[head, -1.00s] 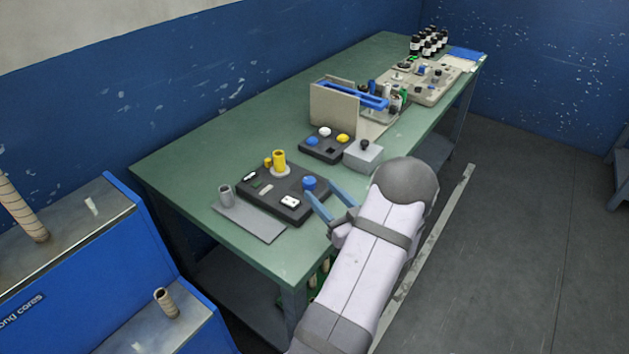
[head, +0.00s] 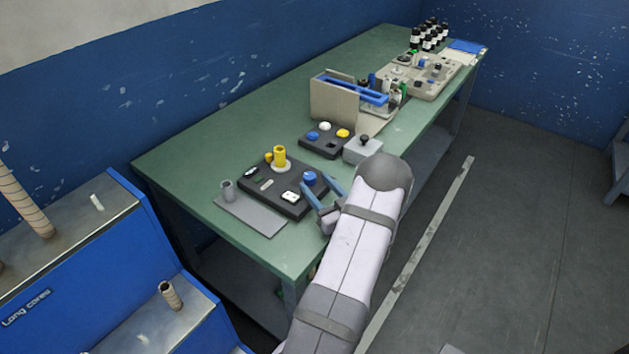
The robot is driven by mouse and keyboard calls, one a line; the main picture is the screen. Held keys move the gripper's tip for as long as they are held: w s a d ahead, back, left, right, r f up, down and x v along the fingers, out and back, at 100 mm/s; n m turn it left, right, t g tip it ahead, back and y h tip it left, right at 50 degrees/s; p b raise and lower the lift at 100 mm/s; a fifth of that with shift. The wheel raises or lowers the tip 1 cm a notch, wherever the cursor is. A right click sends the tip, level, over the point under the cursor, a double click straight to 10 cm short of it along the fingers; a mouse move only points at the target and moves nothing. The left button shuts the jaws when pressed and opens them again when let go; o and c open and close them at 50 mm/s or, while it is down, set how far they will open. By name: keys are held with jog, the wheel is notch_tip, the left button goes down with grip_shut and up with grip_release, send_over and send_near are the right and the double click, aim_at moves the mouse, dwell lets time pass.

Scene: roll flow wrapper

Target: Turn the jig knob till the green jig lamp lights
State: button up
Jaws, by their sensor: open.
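The black jig board (head: 274,199) lies near the front left end of the green table. A round blue knob (head: 309,177) stands at its right corner; I take it for the jig knob. My gripper (head: 319,184) is open, its two blue-grey fingers pointing at the knob from the right front. The fingertips are close beside the knob; I cannot tell whether they touch it or straddle it. A small dark and white fitting (head: 250,172) sits at the board's left edge. I cannot make out a lit green lamp on the board.
A yellow cylinder (head: 279,156) stands on a pale disc on the board. A grey plate (head: 250,216) with a small grey cup (head: 228,190) adjoins it. Behind are a dark button box (head: 324,141) and a grey box with a black knob (head: 363,149). The table's left rear is clear.

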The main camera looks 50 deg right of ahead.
jog(key=shift+x, duration=0.9)
jog(key=c, duration=1.1)
jog(key=shift+o, duration=0.2)
jog(key=shift+w+a+m+h, duration=0.1)
jog(key=shift+a+m+h, duration=0.05)
jog(key=shift+m+h, duration=0.3)
jog(key=shift+m+g+h, duration=0.35)
jog(key=shift+g+h, duration=0.15)
jog(key=shift+h, duration=0.15)
jog(key=o, duration=1.1)
jog(key=shift+c, duration=0.2)
